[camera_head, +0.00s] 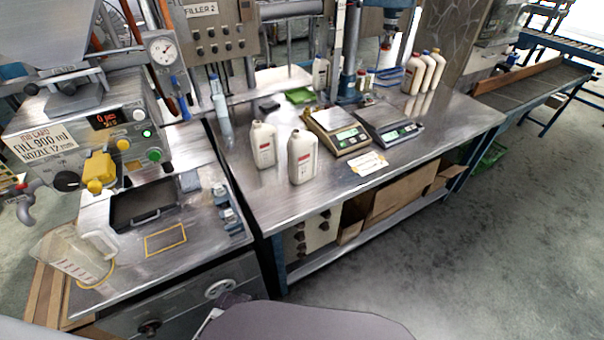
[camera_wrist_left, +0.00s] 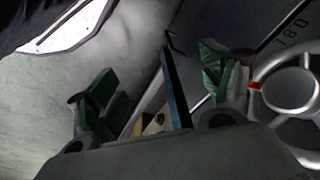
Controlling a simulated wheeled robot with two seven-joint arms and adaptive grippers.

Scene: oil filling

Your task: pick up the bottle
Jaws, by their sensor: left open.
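Two white bottles with red labels stand upright on the steel table (camera_head: 420,125). The front bottle (camera_head: 302,158) is nearer the table's front edge, and the other bottle (camera_head: 263,145) is just behind and left of it. More white bottles (camera_head: 422,72) stand in a group at the back right. Which bottle is meant cannot be told. My left gripper (camera_wrist_left: 155,100) shows in the left wrist view with its green-padded fingers spread apart and nothing between them. No bottle shows in that view. My right gripper is not in view.
Two scales (camera_head: 338,132) stand right of the bottles. The filling machine (camera_head: 95,140) is at left, with a clear jug (camera_head: 75,252) and a black tray (camera_head: 143,205) before it. Cardboard boxes (camera_head: 395,190) sit on the lower shelf. The floor (camera_head: 480,240) at right is clear.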

